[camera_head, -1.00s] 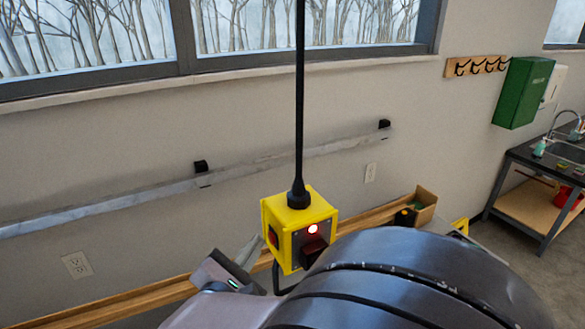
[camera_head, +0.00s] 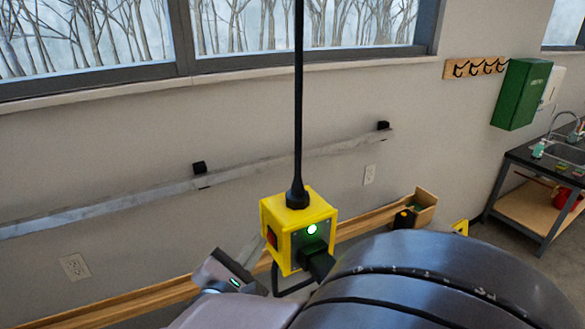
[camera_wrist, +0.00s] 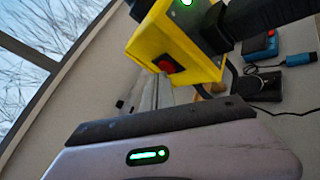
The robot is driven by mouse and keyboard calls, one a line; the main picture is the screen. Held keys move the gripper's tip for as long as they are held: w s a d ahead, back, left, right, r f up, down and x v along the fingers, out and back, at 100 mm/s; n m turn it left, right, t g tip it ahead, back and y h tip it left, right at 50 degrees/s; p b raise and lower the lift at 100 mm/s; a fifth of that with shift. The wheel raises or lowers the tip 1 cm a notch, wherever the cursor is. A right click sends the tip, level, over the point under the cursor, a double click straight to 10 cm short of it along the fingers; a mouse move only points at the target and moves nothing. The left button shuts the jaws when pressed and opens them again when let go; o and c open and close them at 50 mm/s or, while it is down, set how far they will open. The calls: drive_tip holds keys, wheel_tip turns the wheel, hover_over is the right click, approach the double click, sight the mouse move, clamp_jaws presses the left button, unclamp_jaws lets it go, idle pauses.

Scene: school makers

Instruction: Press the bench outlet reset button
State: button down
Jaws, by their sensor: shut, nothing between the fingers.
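A yellow outlet box (camera_head: 286,236) hangs at the end of a black cord. A red button (camera_head: 271,238) is on its left side face, and it also shows in the wrist view (camera_wrist: 167,67). A small green light (camera_head: 312,229) is lit on the dark front face, above a black plug (camera_head: 318,262). My gripper (camera_wrist: 165,118) is shut and empty; its body fills the bottom of the wrist view, below the box. In the head view it is left of and below the box. The red button is uncovered, and I see no finger on it. The fingertips are not clearly visible.
A wooden ledge (camera_head: 150,306) runs along the wall below the box, with a small open wooden box (camera_head: 424,206) on it. The wrist view shows a blue device (camera_wrist: 262,45) and a black pad (camera_wrist: 262,86) beyond the outlet box. A sink bench (camera_head: 545,165) is far right.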

drive_tip(key=shift+s+a, duration=0.15)
drive_tip(key=shift+a, duration=0.1)
drive_tip(key=s+a, duration=0.3)
drive_tip(key=a, duration=0.2)
drive_tip(key=shift+p, duration=0.3)
drive_tip(key=shift+a, duration=0.1)
